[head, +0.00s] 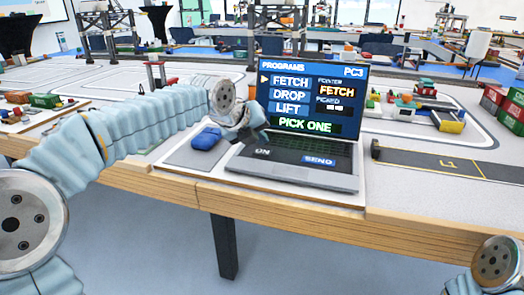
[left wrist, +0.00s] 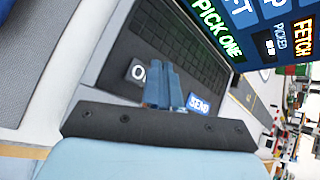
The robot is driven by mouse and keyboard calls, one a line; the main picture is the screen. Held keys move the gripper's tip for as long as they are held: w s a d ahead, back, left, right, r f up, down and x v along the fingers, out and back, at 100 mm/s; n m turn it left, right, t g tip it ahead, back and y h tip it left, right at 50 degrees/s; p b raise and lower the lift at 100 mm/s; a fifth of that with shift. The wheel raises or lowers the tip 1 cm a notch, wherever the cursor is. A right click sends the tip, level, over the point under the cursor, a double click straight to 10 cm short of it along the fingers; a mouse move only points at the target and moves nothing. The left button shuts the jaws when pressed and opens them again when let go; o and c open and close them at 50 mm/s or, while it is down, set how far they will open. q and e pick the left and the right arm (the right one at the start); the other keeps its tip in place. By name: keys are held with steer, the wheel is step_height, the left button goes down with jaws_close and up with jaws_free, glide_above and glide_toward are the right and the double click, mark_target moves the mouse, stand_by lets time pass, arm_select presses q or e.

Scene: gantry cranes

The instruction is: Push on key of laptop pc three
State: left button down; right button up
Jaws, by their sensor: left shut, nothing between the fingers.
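The laptop PC3 (head: 345,172) stands open on the table, its screen (head: 312,98) reading "PROGRAMS", "FETCH", "DROP", "LIFT" and "PICK ONE". The dark ON key (head: 262,152) is at the front left of the keyboard deck, left of the blue SEND key (head: 318,161). My left gripper (head: 262,132) is over the left part of the keyboard, behind the ON key in the head view. In the left wrist view its shut, empty fingers (left wrist: 165,88) partly cover the ON key (left wrist: 138,71), with the SEND key (left wrist: 199,103) beside them. I cannot tell whether they touch it. My right gripper is out of view.
A blue mouse (head: 206,138) lies on a grey pad (head: 190,153) left of the laptop. A dark conveyor strip marked L1 (head: 430,162) is to the right. Model blocks and crane frames stand around and behind. The wooden table edge (head: 300,208) is in front.

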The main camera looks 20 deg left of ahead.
mark_target(259, 153)
arm_select(q)
steer(key=shift+f, duration=0.15)
steer(key=shift+f+b, duration=0.3)
steer(key=shift+b, duration=0.05)
steer(key=shift+f+b, duration=0.35)
steer(key=shift+f, duration=0.1)
stand_by(0.7)
steer(key=shift+r, duration=0.1)
steer(key=shift+r+p, duration=0.75)
steer(key=shift+r, duration=0.05)
steer(key=shift+r, duration=0.1)
step_height(259, 153, up, 6)
steer(key=p, duration=0.5)
stand_by(0.8)
